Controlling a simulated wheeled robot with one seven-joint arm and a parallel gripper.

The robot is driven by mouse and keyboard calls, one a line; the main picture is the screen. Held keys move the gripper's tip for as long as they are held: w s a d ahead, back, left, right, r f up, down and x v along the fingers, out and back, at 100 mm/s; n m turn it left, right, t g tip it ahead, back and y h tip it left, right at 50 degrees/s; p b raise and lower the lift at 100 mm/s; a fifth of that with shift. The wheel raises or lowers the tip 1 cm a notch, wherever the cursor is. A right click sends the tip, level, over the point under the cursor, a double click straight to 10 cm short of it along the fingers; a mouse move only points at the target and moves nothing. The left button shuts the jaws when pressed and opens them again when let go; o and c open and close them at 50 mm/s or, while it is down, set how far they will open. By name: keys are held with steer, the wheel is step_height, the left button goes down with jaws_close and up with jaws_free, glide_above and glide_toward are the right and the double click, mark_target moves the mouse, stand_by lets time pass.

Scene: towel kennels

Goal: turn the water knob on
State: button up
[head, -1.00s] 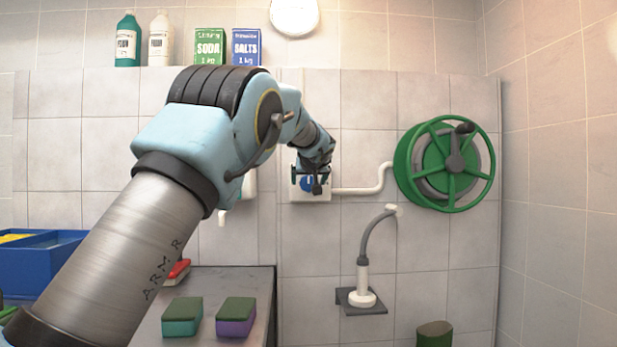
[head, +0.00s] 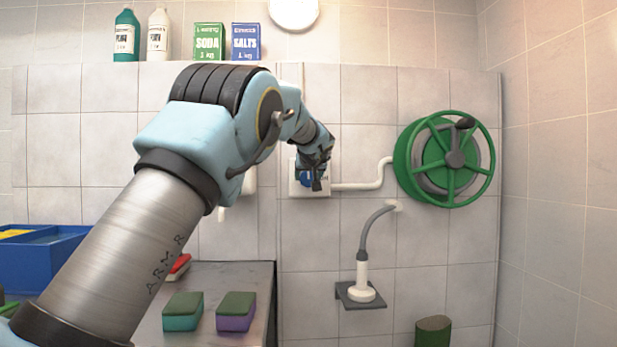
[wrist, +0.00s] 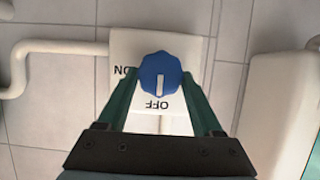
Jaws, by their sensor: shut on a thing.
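The blue water knob (wrist: 160,72) sits on a white plate (wrist: 185,45) on the tiled wall. The plate reads ON at one side and OFF below, upside down in the wrist view. The knob's white pointer line points at OFF. My gripper (wrist: 161,78) has one green finger on each side of the knob and is shut on it. In the head view, the knob (head: 305,180) shows partly behind my gripper (head: 315,182), and the plate (head: 298,191) is partly covered.
A white pipe (head: 372,184) runs from the plate to a green hose reel (head: 412,160) at the right. A grey hose on a white nozzle (head: 361,282) stands below on a bracket. A metal table (head: 262,275) with sponges (head: 235,318) is at lower left.

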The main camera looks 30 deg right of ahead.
steer(key=shift+c, duration=1)
steer(key=m+y, duration=0.1)
steer(key=m+b, duration=0.1)
steer(key=shift+s+d+f+m+t+y, duration=0.1)
steer(key=shift+s+d+m+t+y, duration=0.05)
steer(key=shift+d+m+t+y, duration=0.2)
steer(key=m, duration=0.1)
steer(key=m+t+y+b, duration=0.1)
steer(key=m, duration=0.1)
steer(key=shift+s+d+f+y, duration=0.1)
steer(key=shift+y, duration=0.15)
steer(key=m+t+b, duration=0.1)
steer(key=m, duration=0.1)
steer(key=m+t+y+b, duration=0.1)
steer(key=m, duration=0.1)
steer(key=shift+d+f, duration=0.1)
steer(key=shift+f, duration=0.25)
steer(key=shift+f+m+t+y+b, duration=0.1)
steer(key=shift+m+t+y+b, duration=0.2)
steer(key=shift+m+t+b, duration=1)
steer(key=shift+m+g, duration=0.35)
steer(key=shift+m, duration=0.4)
